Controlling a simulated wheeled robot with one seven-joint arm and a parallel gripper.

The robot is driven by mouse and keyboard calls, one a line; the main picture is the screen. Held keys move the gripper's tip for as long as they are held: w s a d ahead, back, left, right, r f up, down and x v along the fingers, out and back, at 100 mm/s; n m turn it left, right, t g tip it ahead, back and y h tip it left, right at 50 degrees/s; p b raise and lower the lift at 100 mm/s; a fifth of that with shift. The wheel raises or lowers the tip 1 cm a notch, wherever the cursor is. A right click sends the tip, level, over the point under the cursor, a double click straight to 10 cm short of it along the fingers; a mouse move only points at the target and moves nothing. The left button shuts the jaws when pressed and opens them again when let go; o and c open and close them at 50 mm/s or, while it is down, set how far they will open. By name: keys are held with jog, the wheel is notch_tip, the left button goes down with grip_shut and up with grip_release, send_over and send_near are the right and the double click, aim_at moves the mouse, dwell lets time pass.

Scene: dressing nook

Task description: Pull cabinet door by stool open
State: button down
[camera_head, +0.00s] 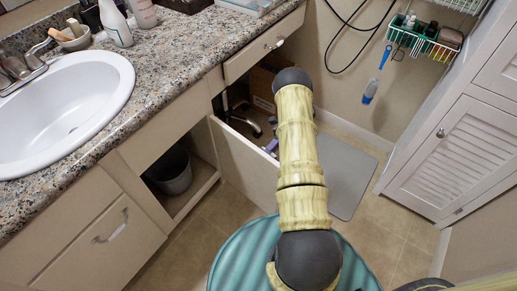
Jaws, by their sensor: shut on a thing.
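The cabinet door (243,166) by the stool stands wide open, swung out to the right. Its plain inner face shows, and the cabinet opening to its left is exposed. The teal round stool (232,262) is in front, at the bottom of the view, partly covered by my arm. My gripper (270,147) shows only as a small purple part just beyond the door's upper edge, near its free end. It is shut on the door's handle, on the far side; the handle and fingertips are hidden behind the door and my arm.
A dark bin (172,173) stands inside the open cabinet. A drawer front (262,47) is above the knee space, which holds a cardboard box (262,85). A grey mat (345,178) lies on the floor behind my arm. A white louvered cabinet (465,150) bounds the right side.

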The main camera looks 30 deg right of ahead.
jog(key=shift+a, duration=0.1)
jog(key=c, duration=1.5)
grip_release()
